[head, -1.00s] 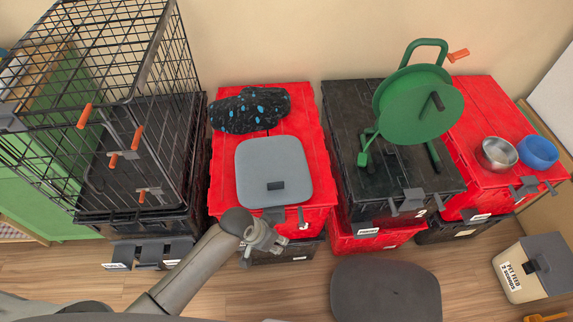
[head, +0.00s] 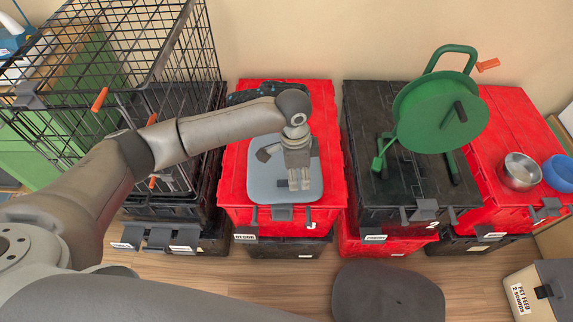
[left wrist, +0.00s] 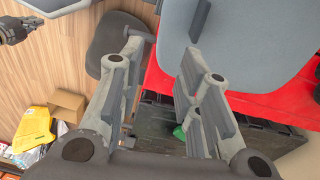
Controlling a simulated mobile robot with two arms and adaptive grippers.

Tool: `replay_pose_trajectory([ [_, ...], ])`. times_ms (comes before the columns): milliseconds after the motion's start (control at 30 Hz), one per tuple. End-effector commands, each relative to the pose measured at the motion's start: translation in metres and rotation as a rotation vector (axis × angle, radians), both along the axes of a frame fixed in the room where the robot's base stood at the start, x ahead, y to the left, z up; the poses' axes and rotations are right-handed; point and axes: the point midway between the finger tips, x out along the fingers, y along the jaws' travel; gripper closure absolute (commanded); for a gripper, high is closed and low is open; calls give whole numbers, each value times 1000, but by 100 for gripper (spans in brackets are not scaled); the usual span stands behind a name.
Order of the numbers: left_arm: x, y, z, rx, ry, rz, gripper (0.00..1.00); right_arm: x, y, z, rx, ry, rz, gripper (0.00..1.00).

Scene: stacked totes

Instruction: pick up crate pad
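A flat grey pad (head: 266,181) with rounded corners, which I take to be the crate pad, lies on the left red tote (head: 322,105). The grey pad (left wrist: 245,40) shows beyond the right finger there. I cannot tell whether the fingers touch it. A dark jointed part at that view's upper left, perhaps my right gripper (left wrist: 17,30), is too unclear to judge.
A black blue-spotted cloth (head: 245,93) lies behind the pad, partly hidden by my arm. A wire crate (head: 150,50) stands left. A green reel (head: 435,112) sits on the black tote (head: 360,110) to the right, with bowls (head: 520,172) beyond. A dark stool seat (head: 388,292) stands in front.

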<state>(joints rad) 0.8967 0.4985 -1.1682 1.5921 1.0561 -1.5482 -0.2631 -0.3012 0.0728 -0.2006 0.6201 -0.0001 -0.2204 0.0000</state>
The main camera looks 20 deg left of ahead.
Motion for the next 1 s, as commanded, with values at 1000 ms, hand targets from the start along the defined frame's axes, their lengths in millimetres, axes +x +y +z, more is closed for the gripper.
replay_pose_trajectory([
  [1000,24,46,-64,80,25,4,68,1,-8,3,-9,-1,2,100],
])
